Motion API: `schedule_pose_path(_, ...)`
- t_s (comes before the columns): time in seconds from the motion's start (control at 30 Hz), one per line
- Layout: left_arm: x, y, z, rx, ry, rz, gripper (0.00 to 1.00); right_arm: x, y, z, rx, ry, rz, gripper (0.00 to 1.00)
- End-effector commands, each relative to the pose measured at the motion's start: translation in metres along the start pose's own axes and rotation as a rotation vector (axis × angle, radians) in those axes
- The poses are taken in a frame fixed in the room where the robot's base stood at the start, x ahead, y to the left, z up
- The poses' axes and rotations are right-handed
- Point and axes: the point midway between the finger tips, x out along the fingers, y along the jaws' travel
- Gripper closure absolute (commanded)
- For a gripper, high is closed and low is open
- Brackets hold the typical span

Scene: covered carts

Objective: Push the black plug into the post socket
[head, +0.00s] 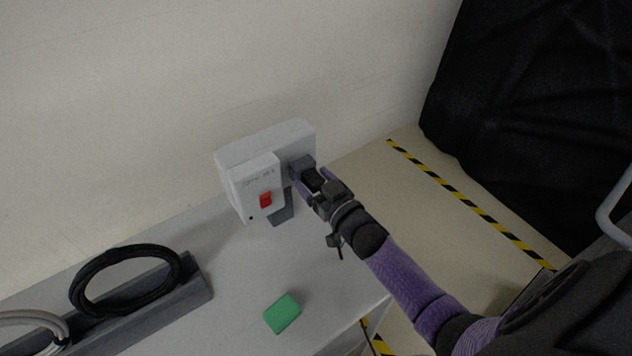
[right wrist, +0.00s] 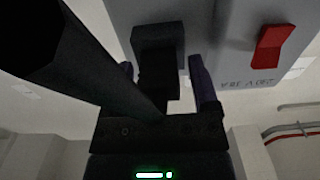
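The post socket is a pale box (head: 236,160) with a red switch (head: 265,199) and a dark grey outlet block (head: 299,166) on its right part. The outlet block (right wrist: 158,38) also shows in the right wrist view. The black plug (head: 314,180) is at the outlet, its front against or inside the block; the depth is hidden. It also shows in the right wrist view (right wrist: 158,78). My right gripper (head: 312,178) is around the plug, with its fingers spread and narrow gaps visible beside the plug. My left gripper is out of view.
A green block (head: 282,313) lies on the grey cart top (head: 235,275). A black cable coil (head: 125,280) and a pale coil (head: 35,318) rest at a dark grey rack (head: 150,308). Striped floor tape (head: 470,204) and a black-covered cart (head: 540,110) are at right.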

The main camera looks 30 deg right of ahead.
Motion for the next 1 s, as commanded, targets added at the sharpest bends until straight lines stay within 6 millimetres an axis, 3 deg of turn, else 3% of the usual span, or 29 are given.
schedule_pose_path(0.33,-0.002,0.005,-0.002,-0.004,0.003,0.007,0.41,-0.006,0.000,0.000,0.001,-0.002,0.000,0.14)
schedule_pose_path(0.7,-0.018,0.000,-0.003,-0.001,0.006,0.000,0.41,-0.085,0.000,0.000,0.000,-0.003,0.000,0.14)
schedule_pose_path(0.83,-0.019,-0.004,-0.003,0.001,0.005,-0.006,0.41,-0.098,0.000,0.000,0.000,-0.001,0.000,0.14)
schedule_pose_path(1.0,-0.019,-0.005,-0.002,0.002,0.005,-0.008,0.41,-0.100,0.000,0.000,0.000,0.000,0.000,0.14)
